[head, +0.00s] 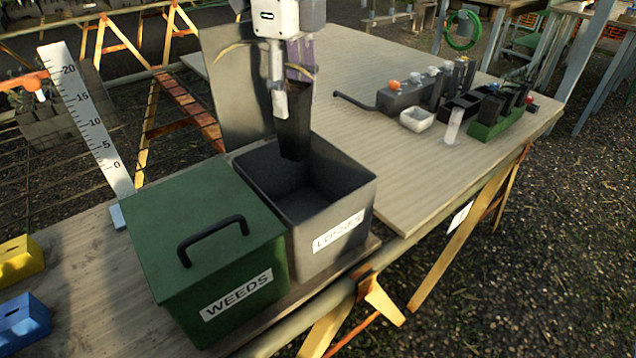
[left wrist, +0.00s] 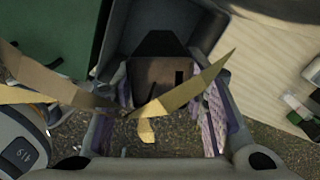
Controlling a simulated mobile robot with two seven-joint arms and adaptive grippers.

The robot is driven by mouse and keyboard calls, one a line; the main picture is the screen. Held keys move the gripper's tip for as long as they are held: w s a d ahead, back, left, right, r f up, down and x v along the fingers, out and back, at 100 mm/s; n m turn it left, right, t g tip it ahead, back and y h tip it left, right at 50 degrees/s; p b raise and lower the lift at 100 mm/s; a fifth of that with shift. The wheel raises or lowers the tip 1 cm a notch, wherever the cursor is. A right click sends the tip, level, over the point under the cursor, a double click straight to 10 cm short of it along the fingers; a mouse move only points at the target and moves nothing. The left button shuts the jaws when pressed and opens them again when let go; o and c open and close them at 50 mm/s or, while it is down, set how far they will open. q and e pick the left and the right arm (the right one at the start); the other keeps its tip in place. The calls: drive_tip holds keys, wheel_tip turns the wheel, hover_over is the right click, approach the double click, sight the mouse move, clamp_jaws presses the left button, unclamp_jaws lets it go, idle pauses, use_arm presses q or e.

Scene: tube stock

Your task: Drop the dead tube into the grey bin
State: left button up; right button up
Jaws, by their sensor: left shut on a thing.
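My left gripper (head: 292,92) points down over the grey bin (head: 352,205), shut on the dead tube (head: 294,135), a tall black square pot. The tube hangs upright, its lower end at the bin's opening; I cannot tell how far inside it reaches. In the left wrist view the dead tube (left wrist: 157,84) sits between the two fingers, with dry tan leaves spreading from it. The grey bin (left wrist: 150,18) lies beyond it there. The bin is open, carries a white label, and its visible inside looks empty. My right gripper is not in view.
A green lidded box (head: 205,235) labelled WEEDS stands against the bin's left side. A measuring board (head: 88,120) stands at the left. A green tray (head: 497,125) and black pots stand on the far right tabletop. The wooden surface (head: 400,170) right of the bin is clear.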

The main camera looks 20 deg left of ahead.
sight(291, 134)
use_arm(q)
drive_tip(key=shift+s+f, duration=0.45)
drive_tip(key=shift+f, duration=0.3)
wheel_tip(291, 134, down, 6)
drive_tip(key=shift+w+r, duration=0.1)
drive_tip(key=shift+r, duration=0.05)
drive_tip(key=o, duration=1.4)
drive_tip(key=shift+c, duration=0.2)
wheel_tip(291, 134, up, 12)
drive_tip(key=shift+r, duration=0.1)
